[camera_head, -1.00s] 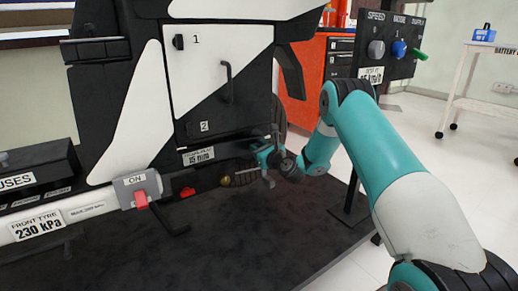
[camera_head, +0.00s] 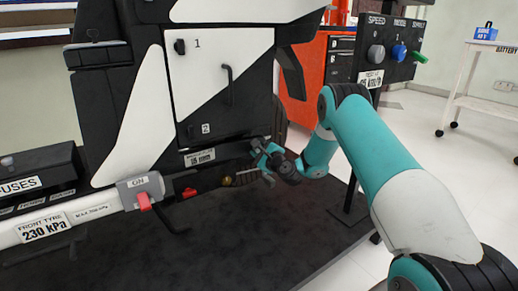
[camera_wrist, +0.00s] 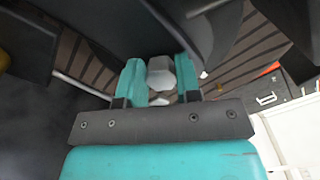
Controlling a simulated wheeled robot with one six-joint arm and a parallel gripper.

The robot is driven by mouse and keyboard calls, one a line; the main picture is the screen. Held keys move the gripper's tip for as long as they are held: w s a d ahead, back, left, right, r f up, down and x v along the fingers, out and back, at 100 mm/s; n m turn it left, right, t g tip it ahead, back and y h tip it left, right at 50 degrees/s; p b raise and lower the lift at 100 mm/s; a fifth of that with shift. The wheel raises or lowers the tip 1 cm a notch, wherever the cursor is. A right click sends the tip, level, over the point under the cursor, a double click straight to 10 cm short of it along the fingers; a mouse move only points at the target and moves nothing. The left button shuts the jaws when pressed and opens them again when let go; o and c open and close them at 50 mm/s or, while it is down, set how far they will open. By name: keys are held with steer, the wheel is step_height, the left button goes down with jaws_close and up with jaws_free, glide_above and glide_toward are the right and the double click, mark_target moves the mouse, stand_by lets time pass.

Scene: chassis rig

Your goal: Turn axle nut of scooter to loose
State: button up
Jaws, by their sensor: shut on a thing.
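The axle nut (camera_wrist: 161,76) shows in the wrist view as a grey faceted head between the two teal fingers of my gripper (camera_wrist: 160,88). The fingers are shut on it, one on each side. In the head view my gripper (camera_head: 265,162) is at the lower right of the scooter (camera_head: 215,75), low beside the wheel, and is tilted. The nut itself is hidden there by my gripper and wrist.
The dark platform (camera_head: 240,235) in front is clear.

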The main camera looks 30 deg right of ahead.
steer(key=n, duration=0.5)
steer(key=shift+a+f+n, duration=0.1)
steer(key=shift+f+n, duration=0.15)
steer(key=shift+n, duration=0.15)
steer(key=n+b, duration=0.2)
steer(key=n, duration=0.2)
steer(key=shift+f, duration=0.2)
steer(key=n+b, duration=0.1)
steer(key=n, duration=0.2)
steer(key=n+b, duration=0.1)
steer(key=n, duration=0.1)
steer(key=shift+f+n+b, duration=0.2)
steer(key=shift+n+b, duration=0.2)
steer(key=shift+d+n+b, duration=0.2)
steer(key=shift+n+b, duration=1.1)
steer(key=shift+n, duration=0.7)
steer(key=o, duration=0.9)
